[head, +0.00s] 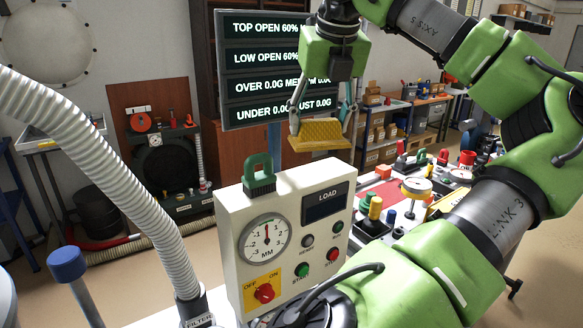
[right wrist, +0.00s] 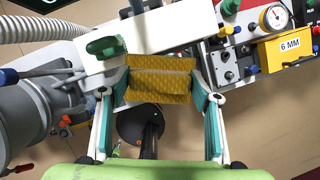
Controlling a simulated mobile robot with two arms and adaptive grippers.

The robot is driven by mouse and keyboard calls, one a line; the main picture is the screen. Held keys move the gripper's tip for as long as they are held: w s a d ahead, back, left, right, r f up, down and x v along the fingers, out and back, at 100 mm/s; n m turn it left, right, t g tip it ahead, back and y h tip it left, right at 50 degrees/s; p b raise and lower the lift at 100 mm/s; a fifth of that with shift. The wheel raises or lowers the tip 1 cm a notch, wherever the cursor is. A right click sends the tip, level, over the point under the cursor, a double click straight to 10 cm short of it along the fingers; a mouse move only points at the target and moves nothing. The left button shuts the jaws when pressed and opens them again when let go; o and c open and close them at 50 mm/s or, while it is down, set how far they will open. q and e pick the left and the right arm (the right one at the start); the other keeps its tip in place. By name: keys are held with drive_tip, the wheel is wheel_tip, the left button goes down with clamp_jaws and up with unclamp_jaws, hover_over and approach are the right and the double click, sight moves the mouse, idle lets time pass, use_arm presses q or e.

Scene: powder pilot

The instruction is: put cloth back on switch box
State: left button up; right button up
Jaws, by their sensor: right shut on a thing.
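A yellow textured cloth (head: 316,136) is held between the two fingertips of my right gripper (head: 321,122). In the right wrist view the cloth (right wrist: 160,80) spans the gap between the fingers (right wrist: 161,88). The white switch box (head: 230,215) stands upright in the head view, with a gauge, a LOAD display, buttons and a red OFF/ON knob on its face. The cloth hangs in the air above and behind the box's top, apart from it as far as I can see. My left gripper is in neither view.
A green handled block (head: 259,175) sits on the left part of the box's top; the right part looks bare. A grey ribbed hose (head: 120,160) rises left of the box. A cluttered bench (head: 440,205) stands behind right, and a display board (head: 275,70) behind.

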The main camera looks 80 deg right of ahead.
sight(334, 120)
drive_tip(key=shift+s+d+p, duration=0.25)
drive_tip(key=shift+d+p, duration=0.05)
drive_tip(key=shift+d, duration=0.3)
drive_tip(key=d, duration=0.1)
drive_tip(key=s+d+p, duration=0.1)
drive_tip(key=d+f+p, duration=0.1)
drive_tip(key=d, duration=0.1)
drive_tip(key=shift+s+f, duration=0.1)
drive_tip(key=shift+s, duration=0.25)
drive_tip(key=w+d+f+p, duration=0.1)
drive_tip(key=d+f, duration=0.1)
drive_tip(key=d+f+p, duration=0.1)
drive_tip(key=d+f, duration=0.2)
drive_tip(key=w+d+f+p, duration=0.1)
drive_tip(key=d+f, duration=0.1)
drive_tip(key=shift+w+d+f, duration=0.15)
drive_tip(key=shift+w+d, duration=0.2)
drive_tip(key=shift+d+f, duration=0.2)
drive_tip(key=shift+f, duration=0.05)
wheel_tip(334, 120, down, 3)
drive_tip(key=shift+w+d+p, duration=0.1)
drive_tip(key=shift+d+p, duration=0.05)
drive_tip(key=shift+p, duration=0.25)
drive_tip(key=shift+f, duration=0.3)
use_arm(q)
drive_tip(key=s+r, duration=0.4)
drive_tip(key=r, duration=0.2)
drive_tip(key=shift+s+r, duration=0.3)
